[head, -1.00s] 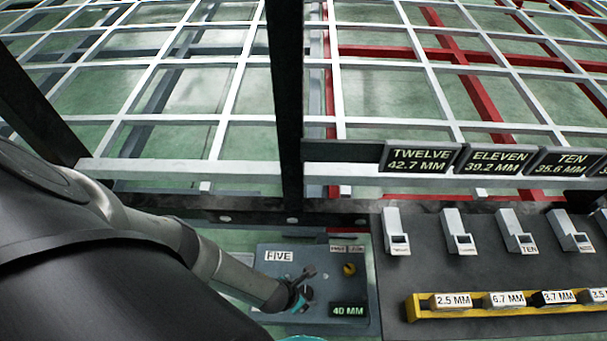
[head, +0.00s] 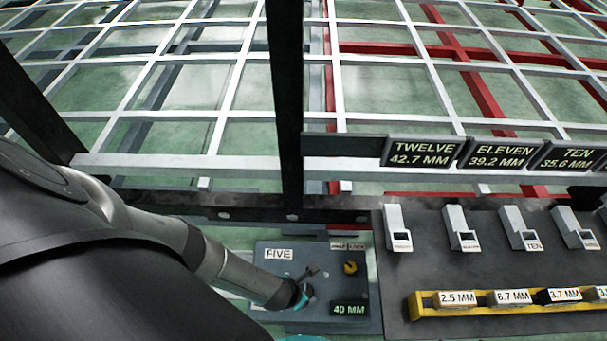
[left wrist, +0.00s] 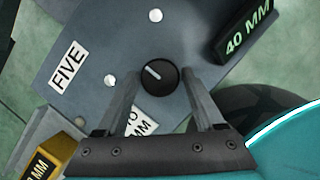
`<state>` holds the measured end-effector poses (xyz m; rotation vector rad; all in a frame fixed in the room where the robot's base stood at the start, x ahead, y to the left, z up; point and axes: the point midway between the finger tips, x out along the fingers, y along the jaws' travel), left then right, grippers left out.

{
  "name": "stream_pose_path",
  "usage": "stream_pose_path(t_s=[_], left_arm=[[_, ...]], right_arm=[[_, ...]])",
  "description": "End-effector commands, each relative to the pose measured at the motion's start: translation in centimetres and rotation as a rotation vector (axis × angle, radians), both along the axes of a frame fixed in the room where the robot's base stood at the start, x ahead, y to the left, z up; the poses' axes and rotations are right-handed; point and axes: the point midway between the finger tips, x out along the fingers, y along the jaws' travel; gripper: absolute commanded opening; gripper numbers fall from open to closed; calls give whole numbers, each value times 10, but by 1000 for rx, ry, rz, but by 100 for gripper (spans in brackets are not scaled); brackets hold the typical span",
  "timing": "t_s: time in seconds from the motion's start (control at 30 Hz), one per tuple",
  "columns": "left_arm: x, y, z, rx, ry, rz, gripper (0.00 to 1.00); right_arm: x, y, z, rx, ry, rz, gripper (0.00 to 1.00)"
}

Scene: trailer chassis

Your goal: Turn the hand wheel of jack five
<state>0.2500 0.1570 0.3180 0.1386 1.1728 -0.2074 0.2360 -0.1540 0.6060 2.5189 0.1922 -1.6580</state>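The grey panel of jack five (head: 276,280) carries a FIVE label (head: 278,254) and a lit display reading 40 MM (head: 349,309). My left gripper (head: 303,293) is low over this panel, left of the display, and hides part of what is under it. In the left wrist view a round black knob with a white line (left wrist: 160,77) is on the panel. My left gripper's two fingers (left wrist: 160,85) are apart, one on each side of the knob; I cannot tell whether they touch it. My right gripper is not in view.
A yellow knob (head: 350,268) is on the panel's right part. Further right, a dark board holds grey brackets (head: 397,228) and a yellow rail (head: 414,308) with labelled blocks. A black post (head: 287,110) and a white grid frame (head: 225,119) stand behind.

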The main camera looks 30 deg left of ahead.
Motion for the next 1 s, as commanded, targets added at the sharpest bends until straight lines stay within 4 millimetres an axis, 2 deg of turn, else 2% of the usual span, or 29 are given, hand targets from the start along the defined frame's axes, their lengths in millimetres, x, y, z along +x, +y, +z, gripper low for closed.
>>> stream_pose_path(t_s=[0.07,0.57,0.83,1.0], left_arm=[[0,0,0,0,0,0,59],[0,0,0,0,0,0,3],[-1,0,0,2,1,28,3],[-1,-1,0,0,1,102,3]], right_arm=[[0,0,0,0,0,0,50],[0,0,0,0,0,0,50],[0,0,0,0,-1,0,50],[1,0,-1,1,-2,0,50]])
